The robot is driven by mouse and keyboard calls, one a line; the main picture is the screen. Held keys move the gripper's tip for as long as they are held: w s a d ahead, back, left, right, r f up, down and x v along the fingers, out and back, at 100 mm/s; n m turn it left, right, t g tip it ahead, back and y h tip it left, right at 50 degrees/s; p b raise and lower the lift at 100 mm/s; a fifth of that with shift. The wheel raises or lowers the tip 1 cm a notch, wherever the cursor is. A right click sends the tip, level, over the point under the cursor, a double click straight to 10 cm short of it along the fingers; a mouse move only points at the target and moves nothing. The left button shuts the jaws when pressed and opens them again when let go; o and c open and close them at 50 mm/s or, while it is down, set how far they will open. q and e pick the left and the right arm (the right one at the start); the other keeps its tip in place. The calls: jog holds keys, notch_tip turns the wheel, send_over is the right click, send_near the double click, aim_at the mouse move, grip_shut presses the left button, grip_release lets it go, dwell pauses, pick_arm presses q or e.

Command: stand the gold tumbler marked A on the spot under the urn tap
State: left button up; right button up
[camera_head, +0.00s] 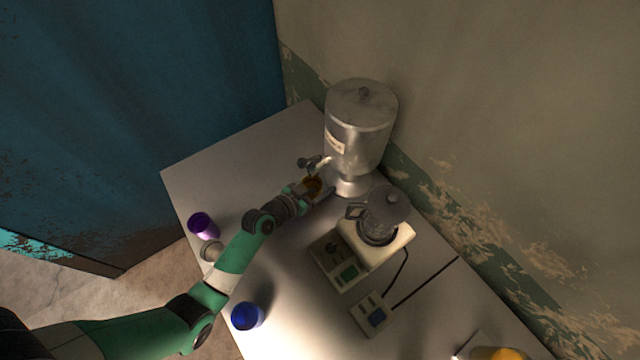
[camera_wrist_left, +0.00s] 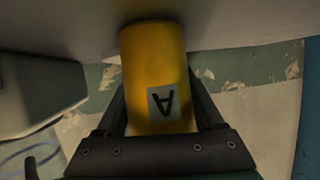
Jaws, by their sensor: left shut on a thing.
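The gold tumbler (camera_head: 313,183) is in my left gripper (camera_head: 316,190), just below and in front of the urn tap (camera_head: 315,162) in the head view. In the left wrist view the tumbler (camera_wrist_left: 155,60) lies between the two dark fingers, and its white label with the letter A reads upside down. The steel urn (camera_head: 358,130) stands at the back of the table, right behind the tumbler. The spot under the tap is hidden by the tumbler and gripper, and I cannot tell whether the tumbler touches the table. My right gripper is out of view.
A moka pot (camera_head: 385,212) stands on a cream hot plate (camera_head: 342,262) right of the gripper. A small switch box (camera_head: 372,314) and cable lie nearer. A purple cup (camera_head: 203,226), a pale cup (camera_head: 211,250) and a blue cup (camera_head: 247,316) stand along the left edge.

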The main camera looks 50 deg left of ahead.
pick_arm(q)
jog(key=o, duration=1.4)
jog(key=shift+f, duration=0.15)
jog(key=shift+s+r+p, duration=0.3)
jog(key=shift+r, duration=0.05)
jog(key=p+v, duration=0.2)
jog(key=v, duration=0.9)
jog(key=shift+s, duration=0.2)
